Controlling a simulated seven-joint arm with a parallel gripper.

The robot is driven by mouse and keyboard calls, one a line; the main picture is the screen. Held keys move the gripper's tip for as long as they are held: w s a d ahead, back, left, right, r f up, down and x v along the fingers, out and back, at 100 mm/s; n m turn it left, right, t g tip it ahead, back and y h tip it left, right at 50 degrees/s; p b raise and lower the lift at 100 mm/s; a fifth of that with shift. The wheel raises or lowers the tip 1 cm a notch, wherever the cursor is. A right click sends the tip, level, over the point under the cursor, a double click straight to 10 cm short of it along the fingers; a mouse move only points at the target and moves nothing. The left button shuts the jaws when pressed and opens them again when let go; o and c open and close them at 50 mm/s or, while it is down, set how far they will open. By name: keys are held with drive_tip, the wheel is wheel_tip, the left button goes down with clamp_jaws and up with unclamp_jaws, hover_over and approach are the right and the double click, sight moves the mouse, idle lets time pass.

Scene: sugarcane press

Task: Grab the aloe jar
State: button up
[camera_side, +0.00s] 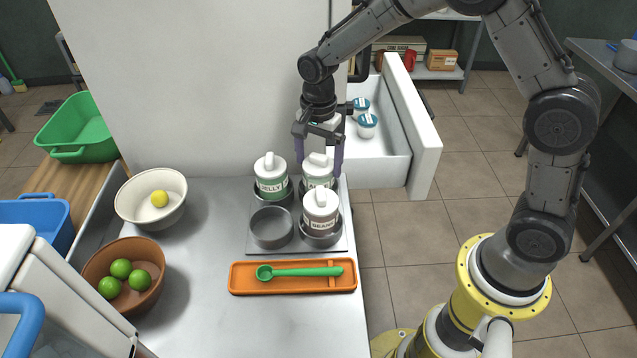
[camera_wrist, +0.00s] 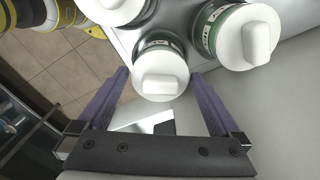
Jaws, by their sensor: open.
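Three white-lidded jars stand in round holders on a grey tray (camera_side: 254,246). The rear right jar (camera_side: 318,172) is directly below my gripper (camera_side: 319,164); its label is not clearly readable, so I cannot confirm that it is aloe. In the wrist view, this jar's lid (camera_wrist: 160,72) lies between the tips of my open gripper (camera_wrist: 159,74). The fingers are on either side of the lid, not closed on it. A green-labelled jar reading JELLY (camera_side: 271,178) is to its left. A jar reading BEANS (camera_side: 320,214) stands in front.
The front left holder (camera_side: 271,228) is empty. An orange tray (camera_side: 240,280) with a green spoon (camera_side: 300,271) lies in front. Bowls with a lemon (camera_side: 159,198) and limes (camera_side: 121,268) are left. A white panel stands behind; an open drawer (camera_side: 400,170) holds blue-lidded tubs.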

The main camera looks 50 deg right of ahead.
wheel_tip(320, 180, down, 2)
drive_tip(key=shift+f, duration=0.1)
drive_tip(key=shift+w, duration=0.1)
clamp_jaws()
idle(0.4)
